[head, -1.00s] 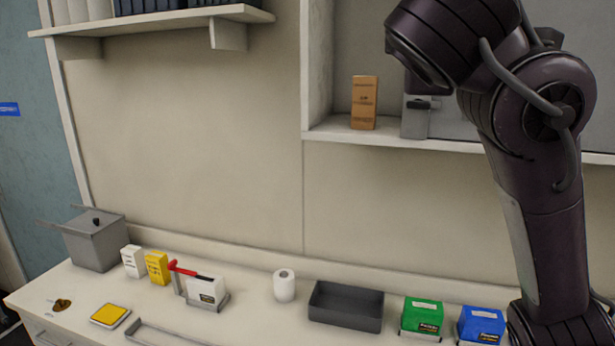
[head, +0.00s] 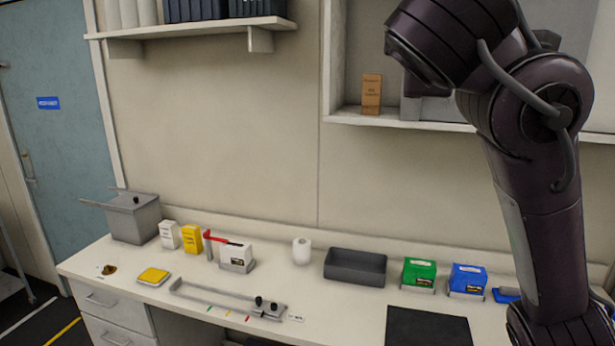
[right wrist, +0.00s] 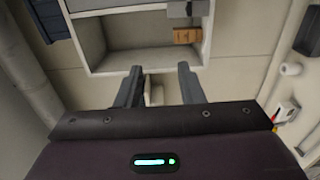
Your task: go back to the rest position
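In the head view my right arm is raised and folded at the right side, and its gripper is outside that view. In the right wrist view my right gripper (right wrist: 158,88) shows two dark fingers set well apart, with nothing between them. It points toward the wall shelf (right wrist: 140,64), which lies beyond the fingers. My left arm and left gripper are in neither view.
The white bench (head: 210,305) holds a grey lidded bath (head: 135,220), small boxes, a paper roll (head: 302,251), a dark tray (head: 355,268), green (head: 419,271) and blue (head: 467,278) boxes and a black mat (head: 427,326). A blue door (head: 55,150) stands left; floor shows beside the bench.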

